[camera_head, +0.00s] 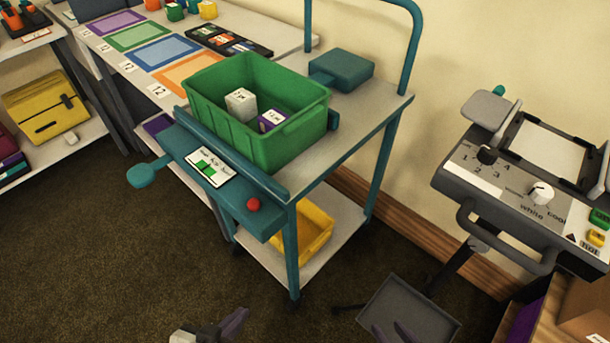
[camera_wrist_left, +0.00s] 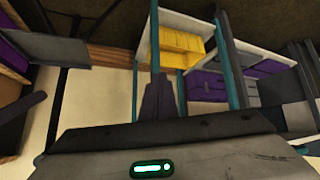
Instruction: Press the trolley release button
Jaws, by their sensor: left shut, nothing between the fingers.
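The teal trolley (camera_head: 350,131) stands in the middle of the head view. A round red button (camera_head: 254,204) sits at the right end of its teal front panel (camera_head: 178,147). My left gripper (camera_head: 237,322) is at the bottom edge of the head view, in front of the trolley and well apart from the button. Its dark purple fingers are shut and empty; they also show in the left wrist view (camera_wrist_left: 158,100). My right gripper (camera_head: 398,333) barely shows at the bottom edge, over a dark tray; its fingers are mostly cut off.
A green bin (camera_head: 290,142) with a white cube (camera_head: 241,103) and a purple box (camera_head: 272,120) sits on the trolley. A yellow bin (camera_head: 313,231) is on its lower shelf. A grey control stand (camera_head: 500,190) is at right. Carpet before the trolley is free.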

